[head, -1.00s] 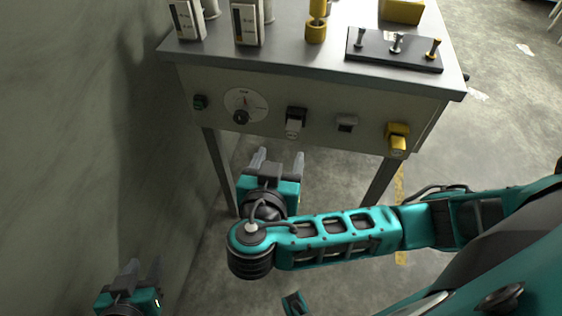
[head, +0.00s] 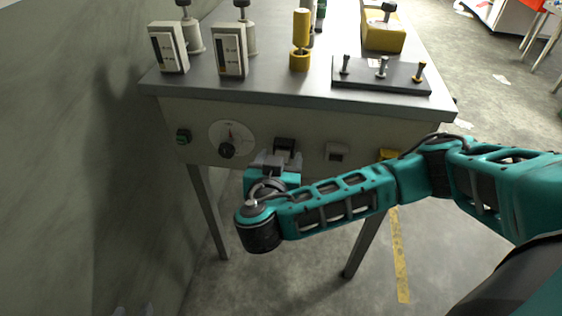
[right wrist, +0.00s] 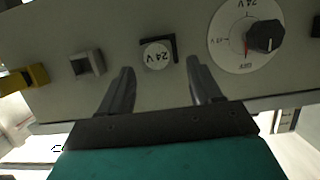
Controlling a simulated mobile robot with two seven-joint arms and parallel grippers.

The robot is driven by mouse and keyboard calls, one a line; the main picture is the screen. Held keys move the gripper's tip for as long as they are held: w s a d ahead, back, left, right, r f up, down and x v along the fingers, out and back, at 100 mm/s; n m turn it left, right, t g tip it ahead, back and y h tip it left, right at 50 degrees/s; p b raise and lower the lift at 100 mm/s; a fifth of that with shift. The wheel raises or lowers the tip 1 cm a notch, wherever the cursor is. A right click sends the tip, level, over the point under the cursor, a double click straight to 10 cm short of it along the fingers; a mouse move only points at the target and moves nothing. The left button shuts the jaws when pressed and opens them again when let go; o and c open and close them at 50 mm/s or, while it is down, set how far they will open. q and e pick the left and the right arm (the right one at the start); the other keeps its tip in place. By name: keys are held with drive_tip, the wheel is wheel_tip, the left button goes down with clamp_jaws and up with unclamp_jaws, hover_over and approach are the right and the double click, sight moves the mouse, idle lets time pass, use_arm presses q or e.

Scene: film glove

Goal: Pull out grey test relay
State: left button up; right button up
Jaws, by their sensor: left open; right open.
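The grey test relay shows in the right wrist view as a pale block with a round, upside-down 24 V label (right wrist: 157,56), set in a black angular holder on the panel. In the head view the black holder (head: 285,144) shows, and my gripper covers most of the relay below it. My right gripper (head: 277,161) is open in front of the relay. In the right wrist view its fingers (right wrist: 160,68) stand on either side of the relay, apart from it as far as I can tell. Only the fingertips of my left gripper (head: 133,310) show at the bottom edge, apart.
Meters (head: 230,52), a yellow post (head: 300,40) and a switch board (head: 380,75) stand on top.

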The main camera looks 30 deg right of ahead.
drive_tip(key=shift+x, duration=0.95)
clamp_jaws()
idle(0.3)
